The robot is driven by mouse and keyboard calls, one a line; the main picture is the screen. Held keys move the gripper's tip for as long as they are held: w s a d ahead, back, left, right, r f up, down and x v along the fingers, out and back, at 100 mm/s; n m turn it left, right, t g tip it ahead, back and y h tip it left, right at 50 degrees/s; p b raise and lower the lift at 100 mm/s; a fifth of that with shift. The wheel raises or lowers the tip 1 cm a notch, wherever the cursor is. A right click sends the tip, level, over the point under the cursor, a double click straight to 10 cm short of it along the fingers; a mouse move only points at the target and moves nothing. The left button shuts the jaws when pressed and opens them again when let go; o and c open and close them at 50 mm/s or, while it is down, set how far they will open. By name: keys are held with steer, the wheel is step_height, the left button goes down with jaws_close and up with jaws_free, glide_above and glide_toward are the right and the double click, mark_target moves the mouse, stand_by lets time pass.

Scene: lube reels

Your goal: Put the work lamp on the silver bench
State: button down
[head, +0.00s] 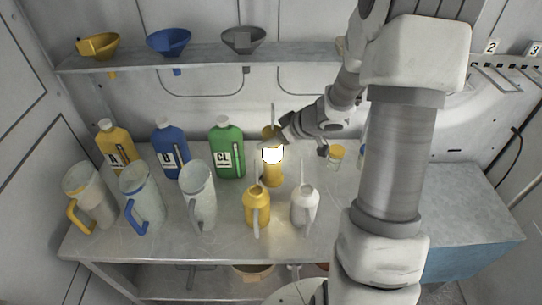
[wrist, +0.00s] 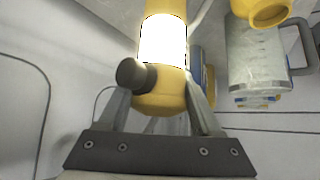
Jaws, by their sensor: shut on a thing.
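The work lamp (head: 272,172) is yellow with a brightly glowing white panel. In the head view it is upright over the middle of the silver bench (head: 175,243), behind the yellow oil can. My gripper (head: 284,134) is shut on its upper part, coming from the right. In the wrist view the lamp (wrist: 163,40) sits between the two fingers of my gripper (wrist: 160,100), with a dark knob facing the camera. I cannot tell whether the lamp's base touches the bench.
A yellow can (head: 257,208) and a white can (head: 304,206) stand in front of the lamp. A green bottle (head: 228,150), blue bottle (head: 170,150) and yellow bottle (head: 115,148) stand left, behind clear jugs (head: 198,195). A small jar (head: 336,156) is right. A shelf (head: 200,55) with funnels is behind.

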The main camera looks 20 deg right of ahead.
steer(key=shift+f+b, duration=0.8)
steer(key=shift+f, duration=1.6)
steer(key=shift+f, duration=0.2)
steer(key=shift+c, duration=0.3)
jaws_free()
steer(key=shift+r, duration=0.1)
steer(key=shift+s+d+r, duration=0.1)
steer(key=shift+r, duration=0.15)
steer(key=p, duration=0.3)
glide_toward(273, 150)
steer(key=shift+w+d+f, duration=0.7)
steer(key=shift+w+f, duration=0.1)
steer(key=shift+f, duration=0.1)
